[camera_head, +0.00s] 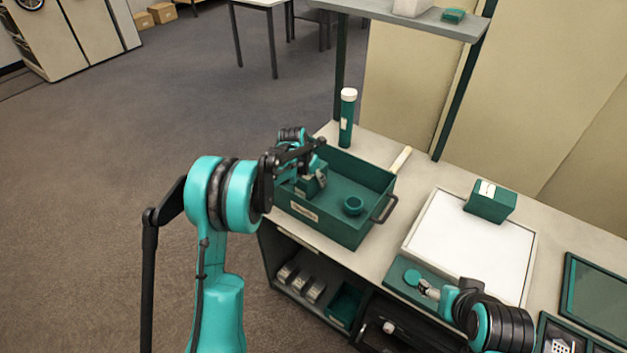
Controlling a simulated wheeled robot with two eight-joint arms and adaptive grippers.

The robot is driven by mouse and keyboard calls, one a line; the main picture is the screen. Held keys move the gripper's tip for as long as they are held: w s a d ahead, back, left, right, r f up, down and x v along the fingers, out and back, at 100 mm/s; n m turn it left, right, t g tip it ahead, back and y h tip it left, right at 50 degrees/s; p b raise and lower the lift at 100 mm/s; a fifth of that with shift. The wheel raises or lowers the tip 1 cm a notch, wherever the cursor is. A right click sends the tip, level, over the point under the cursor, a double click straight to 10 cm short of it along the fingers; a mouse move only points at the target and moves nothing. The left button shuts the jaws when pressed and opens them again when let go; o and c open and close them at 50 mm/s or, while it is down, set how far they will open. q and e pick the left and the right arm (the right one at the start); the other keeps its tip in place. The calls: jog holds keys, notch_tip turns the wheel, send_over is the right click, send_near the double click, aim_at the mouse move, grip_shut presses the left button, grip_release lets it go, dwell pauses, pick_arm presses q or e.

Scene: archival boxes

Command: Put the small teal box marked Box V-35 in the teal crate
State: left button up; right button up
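The teal crate (345,232) stands on the left end of the worktop, with a white label on its front and a dark handle on its right side. My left gripper (308,175) reaches into its left part. A small teal box (312,187) with a pale label is at its fingertips, inside the crate's outline. The label is too small to read, and the gripper hides the box's top. I cannot tell whether the fingers are closed on it. My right gripper (428,289) is low over the front of the worktop; its finger opening is unclear.
A teal ring-shaped item (353,205) lies in the crate. A teal bottle (347,118) stands behind it. A teal box (490,201) sits at the back of a white tray (470,245). A small teal box (453,16) is on the upper shelf (400,13).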

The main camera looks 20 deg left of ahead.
aim_at(305, 175)
pick_arm(q)
jog(key=o, duration=1.4)
jog(key=p+v, duration=0.4)
jog(key=v, duration=0.8)
jog(key=shift+w, duration=0.1)
jog(key=s+d+r+m+t, duration=0.1)
jog(key=s+d+r+m, duration=0.1)
jog(key=s+r+m, duration=0.45)
jog(key=s+d+r+m, duration=0.1)
jog(key=s+r+m, duration=0.2)
jog(key=s+m, duration=0.5)
jog(key=shift+s+d+f+m+t+y, duration=0.3)
jog(key=shift+s+f+m, duration=0.1)
jog(key=shift+s+m, duration=2.6)
jog(key=shift+s+d+f+m+t+y, duration=0.25)
jog(key=shift+s+f+m+t, duration=0.1)
jog(key=shift+s+m, duration=2.6)
jog(key=shift+s+d+f+m+t+y, duration=0.25)
jog(key=shift+s+f+m, duration=0.15)
jog(key=shift+s+m, duration=2.6)
